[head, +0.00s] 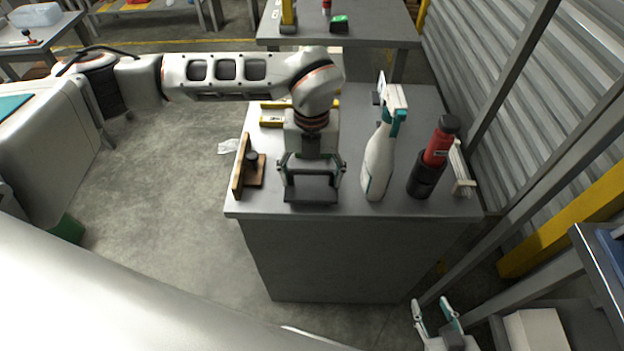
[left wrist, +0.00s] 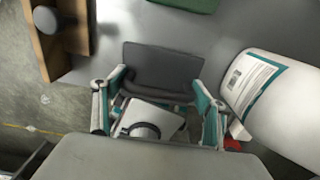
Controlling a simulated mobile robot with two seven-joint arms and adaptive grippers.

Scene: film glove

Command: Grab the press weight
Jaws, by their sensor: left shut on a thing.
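The press weight appears to be the dark grey slab (head: 311,192) near the front of the grey workbench (head: 350,208). It also shows in the left wrist view (left wrist: 163,68), between and just beyond the fingers. My left gripper (head: 311,168) points down at it from above, its fingers spread wide and shut on the slab's two sides; the wrist view shows the same gripper (left wrist: 160,100). Whether the slab touches the bench is hard to tell. My right gripper (head: 434,309) is low at the front, off the bench, its fingers apart and empty.
A wooden stand with a dark knob (head: 241,168) is left of the slab. A white spray bottle (head: 378,162) stands close on the right, then a red and black bottle (head: 433,157). A yellow-framed item (head: 271,121) lies behind. The bench's front edge is near.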

